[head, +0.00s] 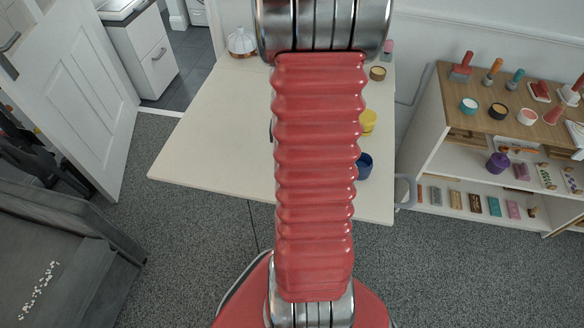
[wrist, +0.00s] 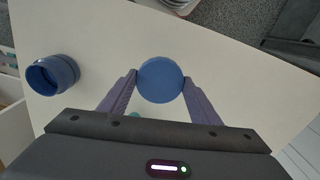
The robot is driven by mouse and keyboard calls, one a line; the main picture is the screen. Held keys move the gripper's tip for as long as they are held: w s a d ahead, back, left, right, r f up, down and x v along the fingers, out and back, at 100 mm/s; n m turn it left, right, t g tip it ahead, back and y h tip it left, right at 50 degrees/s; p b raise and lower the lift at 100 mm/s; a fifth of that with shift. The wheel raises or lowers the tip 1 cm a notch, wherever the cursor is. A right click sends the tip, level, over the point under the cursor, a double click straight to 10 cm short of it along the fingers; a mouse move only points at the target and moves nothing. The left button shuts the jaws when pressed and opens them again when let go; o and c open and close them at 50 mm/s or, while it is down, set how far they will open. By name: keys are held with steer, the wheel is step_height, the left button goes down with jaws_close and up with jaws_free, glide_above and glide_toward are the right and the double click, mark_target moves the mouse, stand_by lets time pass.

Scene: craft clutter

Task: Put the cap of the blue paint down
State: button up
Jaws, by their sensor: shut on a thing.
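In the wrist view the round blue cap (wrist: 160,80) sits between the two purple fingers of my gripper (wrist: 159,88), which is shut on it. The cap is over the pale table (wrist: 240,75); I cannot tell whether it touches the tabletop. The open blue paint jar (wrist: 53,75) lies to the left of the cap in the wrist view, apart from it. In the head view the blue jar (head: 364,166) stands near the table's right edge. My arm hides my gripper and the cap in the head view.
A yellow jar (head: 368,121), a small brown-topped pot (head: 378,73) and a whitish item (head: 241,41) stand on the table. A shelf unit (head: 440,115) with several craft things stands to the right. The left part of the tabletop is bare. A grey sofa (head: 70,250) is at lower left.

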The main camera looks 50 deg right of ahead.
steer(key=shift+f, duration=0.25)
steer(key=shift+f, duration=2.05)
steer(key=shift+f, duration=0.6)
steer(key=o, duration=1.2)
steer(key=shift+r, duration=0.1)
step_height(320, 180, up, 13)
